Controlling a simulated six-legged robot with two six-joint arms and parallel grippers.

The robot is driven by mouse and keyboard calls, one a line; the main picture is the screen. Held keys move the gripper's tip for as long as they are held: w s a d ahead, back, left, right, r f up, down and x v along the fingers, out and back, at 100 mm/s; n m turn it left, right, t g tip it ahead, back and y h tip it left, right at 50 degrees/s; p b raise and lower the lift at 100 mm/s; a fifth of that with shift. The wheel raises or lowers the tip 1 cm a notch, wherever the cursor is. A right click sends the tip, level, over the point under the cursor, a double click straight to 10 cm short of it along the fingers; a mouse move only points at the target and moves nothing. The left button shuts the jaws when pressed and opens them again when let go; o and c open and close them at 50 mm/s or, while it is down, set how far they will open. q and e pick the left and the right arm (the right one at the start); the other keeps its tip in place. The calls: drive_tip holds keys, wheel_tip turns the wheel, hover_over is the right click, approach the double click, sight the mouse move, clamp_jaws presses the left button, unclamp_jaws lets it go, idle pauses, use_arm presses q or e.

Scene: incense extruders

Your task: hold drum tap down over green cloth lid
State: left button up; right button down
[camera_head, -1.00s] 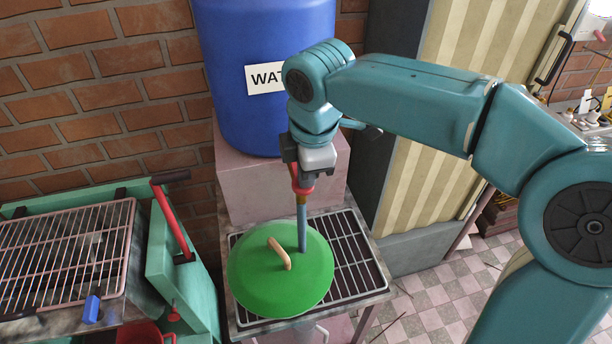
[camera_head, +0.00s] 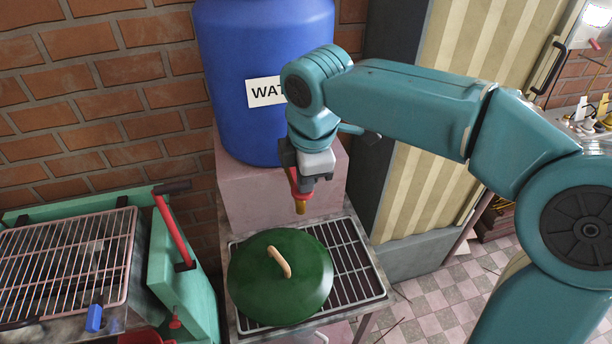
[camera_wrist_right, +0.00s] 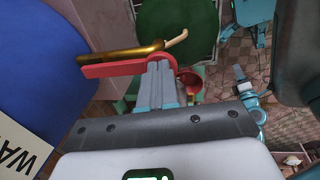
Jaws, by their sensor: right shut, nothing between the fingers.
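The blue drum (camera_head: 265,50) with a partly covered white label stands on a pink block. Its brass tap (camera_head: 301,207) has a red lever (camera_wrist_right: 108,69). The tap's spout points down over the far right side of the round, dark green lid (camera_head: 265,295). The lid has a tan handle (camera_head: 279,261) and lies on a metal grate; no water stream shows. My right gripper (camera_wrist_right: 162,68) is shut and empty, with its fingertips at the red lever; I cannot tell how firmly they touch. In the head view the wrist hides part of the tap. My left gripper is out of view.
The grate (camera_head: 352,262) is bare right of the lid. A teal stand (camera_head: 181,280) with a red-handled lever and a wire rack (camera_head: 60,260) stands at left. A striped panel (camera_head: 430,180) stands behind my right arm.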

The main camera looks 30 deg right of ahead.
wheel_tip(320, 180, up, 16)
drive_tip(key=s+p, duration=0.2)
drive_tip(key=shift+s+a, duration=0.15)
drive_tip(key=shift+s, duration=0.25)
idle(0.5)
